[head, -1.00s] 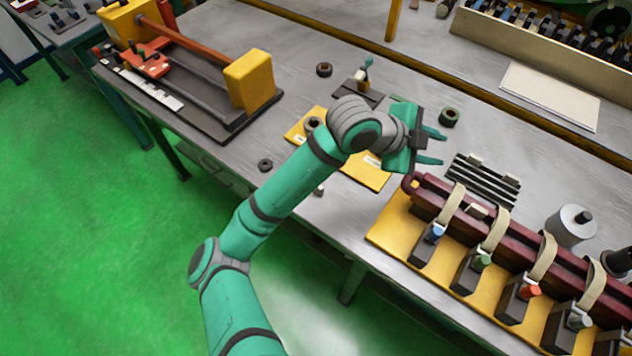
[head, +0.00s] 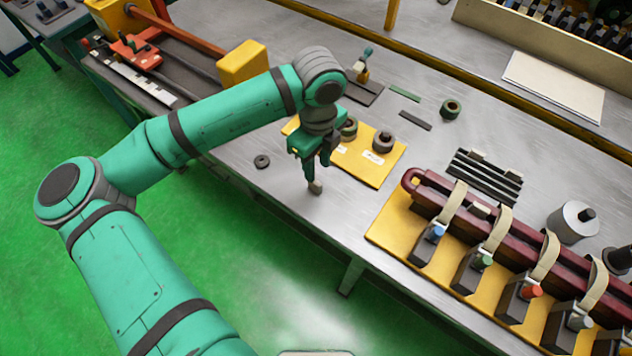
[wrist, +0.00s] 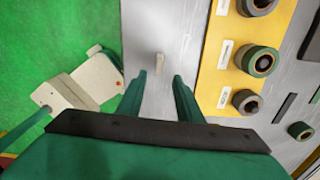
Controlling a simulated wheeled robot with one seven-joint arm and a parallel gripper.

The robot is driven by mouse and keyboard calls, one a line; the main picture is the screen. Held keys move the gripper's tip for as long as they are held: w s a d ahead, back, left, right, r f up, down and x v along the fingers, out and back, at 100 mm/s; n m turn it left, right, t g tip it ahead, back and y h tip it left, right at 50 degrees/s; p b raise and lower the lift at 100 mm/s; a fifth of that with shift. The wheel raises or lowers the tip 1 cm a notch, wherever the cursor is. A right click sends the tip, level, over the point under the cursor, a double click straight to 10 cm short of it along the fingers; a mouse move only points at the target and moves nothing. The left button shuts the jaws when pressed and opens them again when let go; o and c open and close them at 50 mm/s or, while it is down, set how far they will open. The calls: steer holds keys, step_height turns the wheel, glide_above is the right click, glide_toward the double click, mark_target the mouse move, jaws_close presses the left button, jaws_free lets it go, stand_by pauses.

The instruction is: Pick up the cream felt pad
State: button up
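In the wrist view, the pad (wrist: 159,66) shows as a narrow pale piece a little beyond the gap between the fingertips. My gripper (wrist: 159,77) is open there, with a finger on each side of the gap and nothing held. The head view does not show clearly whether a finger touches the pad.
A yellow mat (head: 372,172) with labelled rings lies right behind the gripper. The maroon clamp rack (head: 500,232) stands to the right. A large cream sheet (head: 553,85) lies at the back right. The table's front edge is close.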

mark_target(316, 182)
step_height(316, 182, down, 2)
steer(key=shift+s+f, duration=0.15)
steer(key=shift+f, duration=0.05)
steer(key=shift+a+f, duration=0.15)
steer(key=shift+f, duration=0.3)
step_height(316, 182, down, 5)
jaws_close()
